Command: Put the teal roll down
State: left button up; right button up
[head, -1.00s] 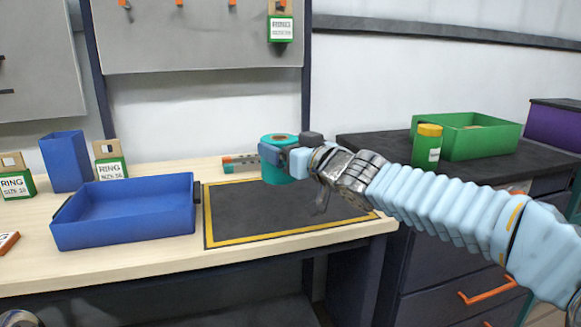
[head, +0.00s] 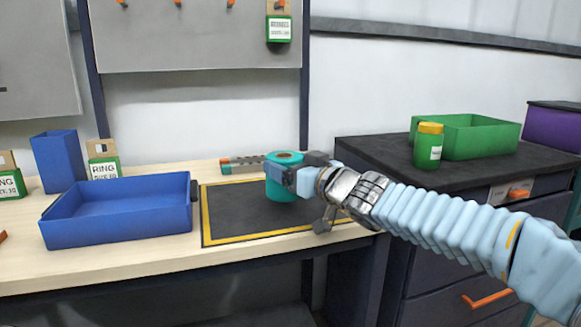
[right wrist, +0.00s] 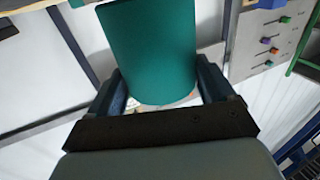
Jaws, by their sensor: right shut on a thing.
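The teal roll (head: 282,187) is upright over the back right part of the black mat with a yellow border (head: 240,216). My right gripper (head: 284,176) is shut on the roll from the right side. In the right wrist view the teal roll (right wrist: 150,50) sits between the two fingers (right wrist: 160,95). I cannot tell whether its bottom touches the mat. My left gripper is not in view.
A blue tray (head: 118,232) stands left of the mat, with a blue bin (head: 58,162) and a RING box (head: 104,170) behind it. A green tray (head: 480,140) and a yellow-lidded jar (head: 428,146) stand on the dark cabinet at right. The front left of the mat is clear.

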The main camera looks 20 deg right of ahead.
jog(key=o, duration=1.1)
jog(key=shift+f, duration=0.8)
jog(key=shift+w+r, duration=0.1)
jog(key=shift+d+r+p, duration=0.15)
jog(key=shift+r+p, duration=0.5)
jog(key=shift+r+p+v, duration=0.2)
jog(key=shift+p+v, duration=1.15)
jog(key=shift+v, duration=4.55)
